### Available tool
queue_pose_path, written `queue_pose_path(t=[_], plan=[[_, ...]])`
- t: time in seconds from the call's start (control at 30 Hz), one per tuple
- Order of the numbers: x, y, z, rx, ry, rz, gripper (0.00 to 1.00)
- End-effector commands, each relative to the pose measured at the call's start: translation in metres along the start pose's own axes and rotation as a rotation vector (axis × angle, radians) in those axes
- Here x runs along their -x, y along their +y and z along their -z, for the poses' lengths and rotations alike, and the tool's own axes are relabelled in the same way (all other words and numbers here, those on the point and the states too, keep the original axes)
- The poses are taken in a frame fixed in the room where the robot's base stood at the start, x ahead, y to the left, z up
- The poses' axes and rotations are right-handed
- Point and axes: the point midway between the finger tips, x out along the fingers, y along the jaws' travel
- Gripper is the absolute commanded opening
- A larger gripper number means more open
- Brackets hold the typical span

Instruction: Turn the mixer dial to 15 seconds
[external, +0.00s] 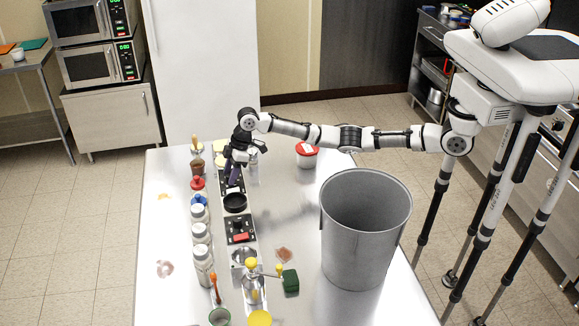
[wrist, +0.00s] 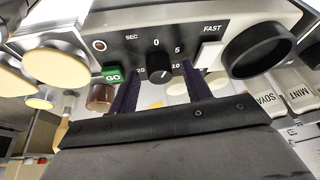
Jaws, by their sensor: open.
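The mixer dial (wrist: 160,63) is a black knob on the dark mixer panel (wrist: 130,42) in the wrist view. The marks 0, 5, 10 and 20 show around it; the area at its lower side is out of sight, and I cannot read its pointer for certain. My gripper (wrist: 158,74) is open, with one dark purple finger on each side of the dial. I cannot tell whether either finger touches it. In the external view my gripper (external: 235,168) is low over the row of devices and hides the dial.
A green GO button (wrist: 113,74) lies left of the dial, a white FAST switch (wrist: 210,53) and black round cup (wrist: 258,52) right. Lidded jars (external: 201,234) stand along the row's left. A large grey bucket (external: 362,240) and red-lidded tub (external: 307,151) stand right.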

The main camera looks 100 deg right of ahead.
Motion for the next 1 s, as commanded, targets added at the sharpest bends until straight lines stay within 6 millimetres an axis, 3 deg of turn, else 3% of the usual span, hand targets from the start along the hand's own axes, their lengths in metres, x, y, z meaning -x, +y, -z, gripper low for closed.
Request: queue_pose_path(t=[0.07,0.4,0.77,1.0], plan=[[0.0001,0.0,0.0,0.0,0.0,0.0,0.49],[0.0007,0.0001,0.0001,0.0,0.0,0.0,0.04],[0.0018,-0.0012,0.0009,-0.058,0.004,-0.022,0.04],[0.002,-0.0027,0.0014,-0.209,0.011,-0.083,0.04]])
